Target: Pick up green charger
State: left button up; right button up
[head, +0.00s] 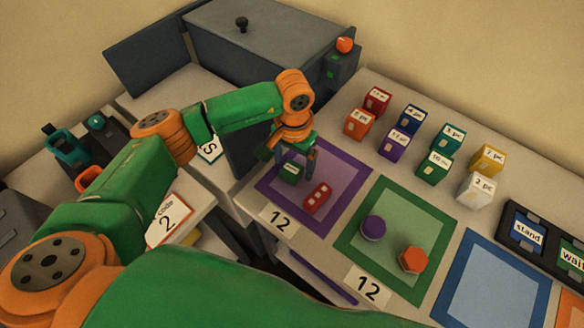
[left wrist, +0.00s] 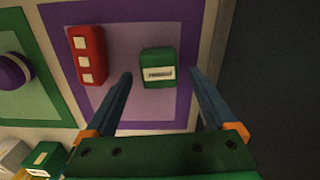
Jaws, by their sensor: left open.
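The green charger (head: 289,173) is a small green block with a white label. It lies on the purple mat (head: 327,222), left of a red block with white squares (head: 318,196). My left gripper (head: 296,158) is over the mat, pointing down at the charger. In the left wrist view, the open fingers of the left gripper (left wrist: 161,76) stand on either side of the green charger (left wrist: 157,56), with nothing held. I cannot tell exactly how high the fingertips are. My right gripper is not in view.
A green mat (head: 361,259) with a purple round piece (head: 373,229) and an orange hexagonal piece (head: 413,260) is to the right. Several labelled blocks stand behind. A dark grey cabinet (head: 262,45) stands at the back left. The blue mat (head: 488,290) is empty.

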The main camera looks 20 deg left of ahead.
pick_arm(q)
grip_shut()
jog(key=shift+r, duration=0.1)
